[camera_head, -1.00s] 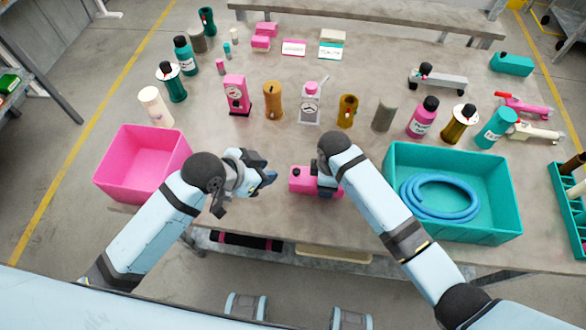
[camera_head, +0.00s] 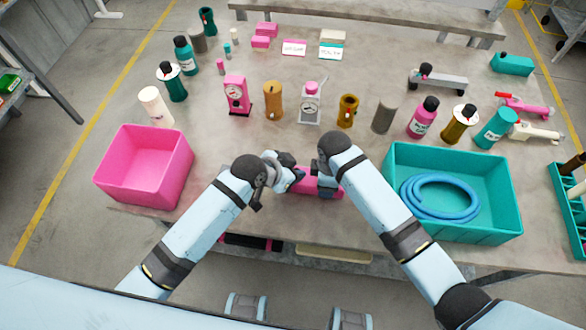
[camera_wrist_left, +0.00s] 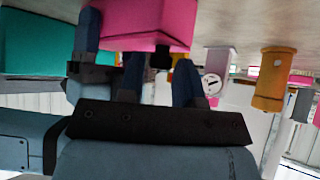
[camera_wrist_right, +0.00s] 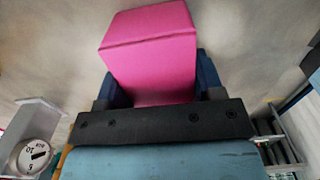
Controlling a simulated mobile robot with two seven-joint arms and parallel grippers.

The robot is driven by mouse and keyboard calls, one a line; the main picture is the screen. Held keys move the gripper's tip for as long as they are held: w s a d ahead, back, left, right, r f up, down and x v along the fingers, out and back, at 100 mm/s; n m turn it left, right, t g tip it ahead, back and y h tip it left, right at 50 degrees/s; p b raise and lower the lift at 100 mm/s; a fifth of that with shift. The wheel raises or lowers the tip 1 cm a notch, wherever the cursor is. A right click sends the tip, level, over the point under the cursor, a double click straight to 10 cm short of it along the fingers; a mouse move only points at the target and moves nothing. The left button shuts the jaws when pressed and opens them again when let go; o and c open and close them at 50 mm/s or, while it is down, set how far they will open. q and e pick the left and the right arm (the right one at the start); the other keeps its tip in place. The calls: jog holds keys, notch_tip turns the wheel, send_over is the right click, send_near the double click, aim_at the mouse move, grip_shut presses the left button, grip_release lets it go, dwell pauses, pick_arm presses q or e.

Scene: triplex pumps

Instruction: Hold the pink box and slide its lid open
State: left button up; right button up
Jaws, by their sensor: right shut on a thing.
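The pink box (camera_head: 318,186) is at the front edge of the table between my two hands, partly hidden by them. My right gripper (camera_head: 328,184) is shut on it; in the right wrist view the pink box (camera_wrist_right: 152,55) sits between the two blue fingers. My left gripper (camera_head: 297,179) is at the box's left end. In the left wrist view the left fingers (camera_wrist_left: 160,82) stand apart, just by the pink box (camera_wrist_left: 150,22), with a small black tab (camera_wrist_left: 160,58) on the box between them. Whether they touch the tab, I cannot tell.
A pink bin (camera_head: 140,180) stands to the left and a teal bin (camera_head: 470,226) with a coiled blue hose (camera_head: 440,198) to the right. Bottles, a pink dial block (camera_head: 237,95) and cylinders stand behind the hands. The table between them and the box is clear.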

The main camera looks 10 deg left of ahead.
pick_arm(q)
grip_shut()
jog(key=a, duration=0.6)
jog(key=shift+a, duration=0.1)
grip_release()
jog(key=v, duration=1.2)
